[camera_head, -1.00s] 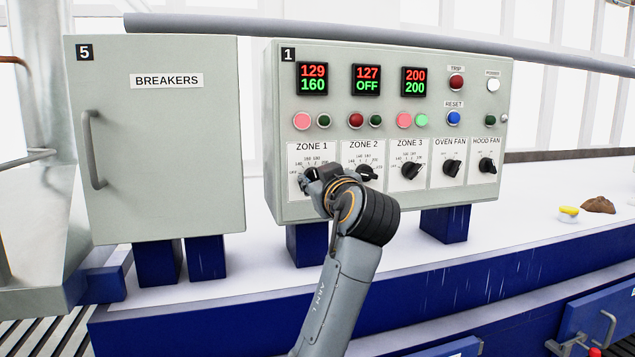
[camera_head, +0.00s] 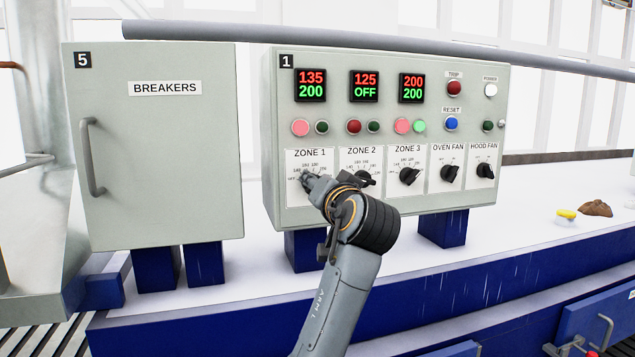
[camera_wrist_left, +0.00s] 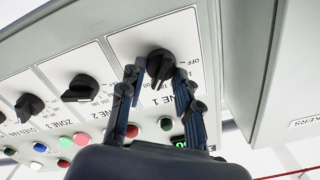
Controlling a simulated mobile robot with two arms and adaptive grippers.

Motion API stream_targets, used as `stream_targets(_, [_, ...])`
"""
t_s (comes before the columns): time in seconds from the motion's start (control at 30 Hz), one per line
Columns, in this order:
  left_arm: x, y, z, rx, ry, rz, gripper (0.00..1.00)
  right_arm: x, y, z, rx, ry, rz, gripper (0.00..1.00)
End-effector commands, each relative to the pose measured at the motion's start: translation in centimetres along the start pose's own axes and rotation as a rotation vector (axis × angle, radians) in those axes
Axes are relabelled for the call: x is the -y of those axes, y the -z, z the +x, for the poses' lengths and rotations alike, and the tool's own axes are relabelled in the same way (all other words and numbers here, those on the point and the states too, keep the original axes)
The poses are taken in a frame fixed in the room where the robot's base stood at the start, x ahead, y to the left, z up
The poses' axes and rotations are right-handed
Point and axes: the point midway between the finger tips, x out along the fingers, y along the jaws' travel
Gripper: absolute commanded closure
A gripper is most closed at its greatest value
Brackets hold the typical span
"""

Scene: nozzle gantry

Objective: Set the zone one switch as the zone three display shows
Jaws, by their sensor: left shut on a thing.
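The zone 1 switch (camera_wrist_left: 160,64) is a black knob on a white dial plate, largely hidden behind my gripper in the head view. My left gripper (camera_head: 310,183) is shut on it; in the wrist view its two fingers (camera_wrist_left: 158,78) lie on either side of the knob. The zone 1 display (camera_head: 311,86) reads red 135 over green 200. The zone 3 display (camera_head: 411,88) reads red 200 over green 200. The zone 3 switch (camera_head: 408,176) is a black knob further right. My right gripper is not in view.
The zone 2 switch (camera_head: 366,179) is close to the right of my gripper; its display (camera_head: 364,86) reads 125 over OFF. Oven fan (camera_head: 449,173) and hood fan (camera_head: 485,171) knobs are further right. A breakers cabinet (camera_head: 160,140) stands left of the panel.

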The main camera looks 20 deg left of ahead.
Motion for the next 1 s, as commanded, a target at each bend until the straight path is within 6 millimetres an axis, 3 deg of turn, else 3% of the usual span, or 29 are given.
stream_targets(0.33, [0.38, 0.42, -0.01, -0.010, 0.009, 0.152, 0.99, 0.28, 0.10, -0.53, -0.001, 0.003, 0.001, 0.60])
stream_targets(0.9, [0.33, 0.37, 0.00, -0.009, 0.008, 0.184, 0.99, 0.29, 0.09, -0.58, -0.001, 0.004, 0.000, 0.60])
stream_targets(0.93, [0.33, 0.36, 0.00, -0.009, 0.008, 0.184, 0.65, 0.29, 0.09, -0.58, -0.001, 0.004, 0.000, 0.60])
stream_targets(1.0, [0.30, 0.34, 0.00, -0.009, 0.008, 0.184, 0.51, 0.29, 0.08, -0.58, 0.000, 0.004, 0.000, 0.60])
